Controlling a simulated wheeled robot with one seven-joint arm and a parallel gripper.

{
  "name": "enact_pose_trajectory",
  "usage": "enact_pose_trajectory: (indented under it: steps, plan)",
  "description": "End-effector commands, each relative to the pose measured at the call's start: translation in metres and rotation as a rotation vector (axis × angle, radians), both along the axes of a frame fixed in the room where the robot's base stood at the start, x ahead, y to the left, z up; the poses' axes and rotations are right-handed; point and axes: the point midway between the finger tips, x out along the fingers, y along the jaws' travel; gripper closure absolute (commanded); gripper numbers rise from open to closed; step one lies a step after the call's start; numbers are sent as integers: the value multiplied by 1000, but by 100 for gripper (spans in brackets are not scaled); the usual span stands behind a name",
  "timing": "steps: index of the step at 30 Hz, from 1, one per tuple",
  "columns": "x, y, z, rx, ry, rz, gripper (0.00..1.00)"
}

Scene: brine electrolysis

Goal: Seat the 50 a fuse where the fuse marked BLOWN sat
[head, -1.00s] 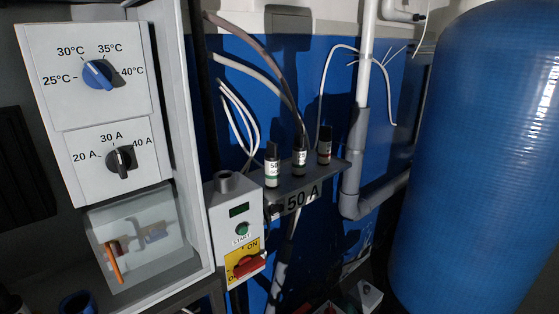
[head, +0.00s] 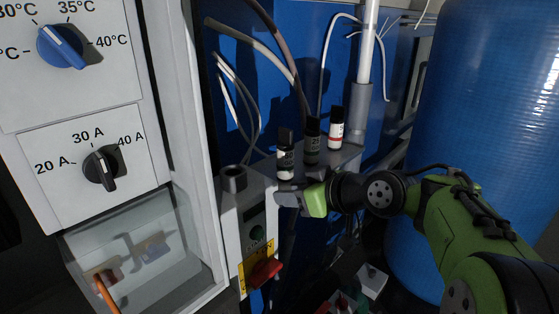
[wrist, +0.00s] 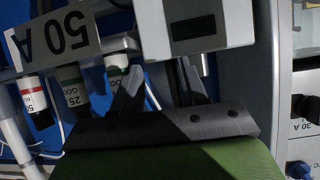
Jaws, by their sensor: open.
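Three dark-capped fuses stand upright on a grey shelf (head: 347,155). The left fuse (head: 286,158) has a white band and shows in the wrist view (wrist: 117,68) with a green band. The middle fuse (head: 311,141) looks marked 25 in the wrist view (wrist: 72,92). The right fuse (head: 336,130) has a red band; its wrist-view (wrist: 32,92) number is partly cut. The shelf's 50 A label (wrist: 52,37) is upside down there. An open-topped socket (head: 233,179) tops the control box. My gripper (head: 290,192) is open and empty, just below and before the left fuse. No BLOWN mark is readable.
The white control box (head: 231,215) with a red switch (head: 264,273) stands left of my gripper. A cabinet with dials (head: 103,168) is further left. A blue tank (head: 480,100) is at right. Cables hang behind the fuses.

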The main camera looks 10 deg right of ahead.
Motion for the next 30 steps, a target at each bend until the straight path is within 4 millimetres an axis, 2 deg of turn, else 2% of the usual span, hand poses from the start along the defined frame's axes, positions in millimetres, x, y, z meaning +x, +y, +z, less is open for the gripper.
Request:
enact_pose_trajectory:
  steps: [1,3,6,9,11,21,26,30]
  plan:
    - [12,-20,6,52,-66,4,57]
    - [22,-47,25,125,-188,20,57]
    - [24,-81,49,206,-343,28,57]
    - [22,-93,62,237,-410,33,57]
    - [28,-89,64,241,-418,37,57]
    - [96,-42,65,240,-411,39,57]
    - [111,-32,64,239,-411,36,57]
    - [131,-14,66,240,-409,38,57]
